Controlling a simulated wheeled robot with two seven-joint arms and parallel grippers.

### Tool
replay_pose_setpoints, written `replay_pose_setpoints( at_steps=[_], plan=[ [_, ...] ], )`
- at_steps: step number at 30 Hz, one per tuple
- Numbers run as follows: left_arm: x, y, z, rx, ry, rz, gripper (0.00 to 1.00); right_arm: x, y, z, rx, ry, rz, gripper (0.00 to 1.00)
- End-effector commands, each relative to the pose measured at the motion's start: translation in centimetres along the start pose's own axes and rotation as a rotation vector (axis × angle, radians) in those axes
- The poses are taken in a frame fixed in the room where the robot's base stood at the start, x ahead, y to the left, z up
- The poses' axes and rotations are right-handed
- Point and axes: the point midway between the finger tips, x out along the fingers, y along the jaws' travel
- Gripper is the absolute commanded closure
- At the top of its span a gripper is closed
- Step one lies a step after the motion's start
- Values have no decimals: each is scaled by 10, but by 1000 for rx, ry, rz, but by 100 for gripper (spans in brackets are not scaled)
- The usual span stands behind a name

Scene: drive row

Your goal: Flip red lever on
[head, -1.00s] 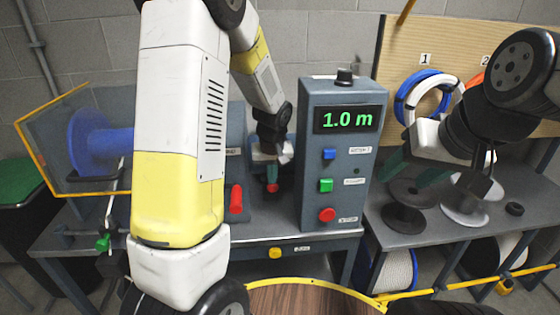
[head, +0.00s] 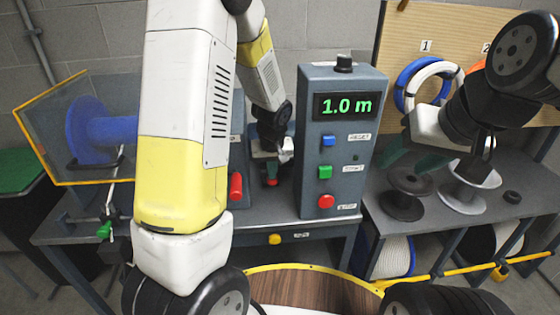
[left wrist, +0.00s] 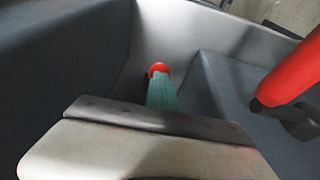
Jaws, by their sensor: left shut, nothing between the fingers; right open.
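A red cylindrical handle (head: 236,187) stands on the grey machine, left of the display box. It shows large at the right of the left wrist view (left wrist: 295,70), with a dark joint at its lower end. My left gripper (head: 270,172) is to its right in the head view, between it and the box. Its teal fingers are shut and empty in the left wrist view (left wrist: 161,92). A small round red knob (left wrist: 158,69) is at the fingertips; I cannot tell whether they touch. My right gripper (head: 412,163) is open and empty, right of the box.
The display box (head: 340,140) reads 1.0 m and has blue, green and red buttons. A blue spool (head: 95,130) sits behind a yellow-edged guard on the left. Dark and grey reels (head: 405,205) stand on the right bench. A yellow rail (head: 440,280) runs in front.

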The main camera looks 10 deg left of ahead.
Motion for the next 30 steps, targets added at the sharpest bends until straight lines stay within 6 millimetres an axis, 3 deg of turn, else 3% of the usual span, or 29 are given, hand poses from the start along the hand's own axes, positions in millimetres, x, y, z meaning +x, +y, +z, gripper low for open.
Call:
replay_pose_setpoints(
  at_steps=[1, 4, 8, 12, 21, 30],
  plan=[
    [8, -2, 16, 6, -35, -14, 100, 0, 0, 0, 0, 0, 0, 45],
    [4, -1, 14, 6, -33, -12, 100, 0, 0, 0, 0, 0, 0, 45],
    [-10, -1, 3, 4, -22, -8, 100, 0, 0, 0, 0, 0, 0, 45],
    [-37, 0, -16, -1, -2, 1, 100, 0, 0, 0, 0, 0, 0, 45],
    [-84, -1, 34, 3, 1, 3, 100, 0, 0, 0, 0, 0, 0, 45],
    [-104, -2, 55, 1, 1, 0, 100, 0, 0, 0, 0, 0, 0, 45]
  ],
)
